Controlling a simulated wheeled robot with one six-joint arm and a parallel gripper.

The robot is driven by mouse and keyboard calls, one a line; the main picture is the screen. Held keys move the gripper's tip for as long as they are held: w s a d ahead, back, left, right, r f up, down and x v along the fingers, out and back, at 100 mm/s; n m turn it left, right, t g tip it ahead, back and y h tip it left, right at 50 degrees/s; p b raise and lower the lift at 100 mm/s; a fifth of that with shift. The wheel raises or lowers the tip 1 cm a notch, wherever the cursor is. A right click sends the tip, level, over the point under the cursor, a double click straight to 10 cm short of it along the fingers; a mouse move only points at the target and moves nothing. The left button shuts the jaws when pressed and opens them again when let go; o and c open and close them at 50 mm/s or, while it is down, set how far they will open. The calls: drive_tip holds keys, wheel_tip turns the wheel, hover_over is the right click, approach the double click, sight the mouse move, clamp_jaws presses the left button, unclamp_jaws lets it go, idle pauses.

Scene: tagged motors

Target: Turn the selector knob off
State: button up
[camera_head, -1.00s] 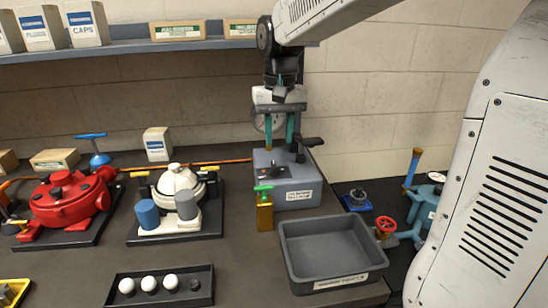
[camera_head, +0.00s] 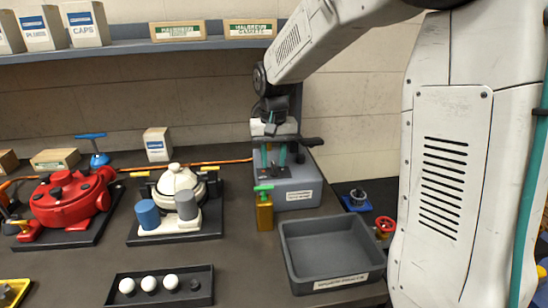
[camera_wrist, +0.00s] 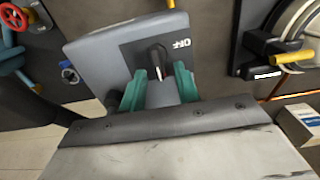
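The selector knob (camera_wrist: 158,60) is a small black handle with a light mark, on the dark panel of a grey box. The word OFF is printed to its right in the wrist view. The grey box (camera_head: 300,197) stands at the back of the bench in the head view, where my arm hides the knob. My gripper (camera_wrist: 159,76) is open, its two teal fingers apart on either side of the knob in the wrist view. I cannot tell whether the fingers touch it. In the head view my gripper (camera_head: 273,168) points down over the box.
A grey bin (camera_head: 330,250) and a yellow bottle with a green top (camera_head: 264,212) stand in front of the box. A white motor (camera_head: 178,190) and a red motor (camera_head: 68,200) sit to the left. A shelf (camera_head: 140,46) runs along the wall above.

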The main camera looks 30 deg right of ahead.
clamp_jaws()
drive_tip(key=shift+a+n, duration=0.1)
drive_tip(key=shift+n, duration=0.2)
drive_tip(key=n, duration=0.2)
drive_tip(key=shift+a+n, duration=0.2)
drive_tip(key=shift+n, duration=0.2)
drive_tip(key=n, duration=0.3)
drive_tip(key=shift+a+n, duration=0.25)
drive_tip(key=shift+n, duration=0.05)
drive_tip(key=n, duration=0.5)
drive_tip(key=shift+s+a, duration=0.2)
drive_tip(key=shift+a, duration=0.15)
drive_tip(key=n, duration=0.5)
drive_tip(key=shift+s+a+n, duration=0.25)
drive_tip(key=shift+s+n, duration=0.05)
drive_tip(key=shift+n, duration=0.1)
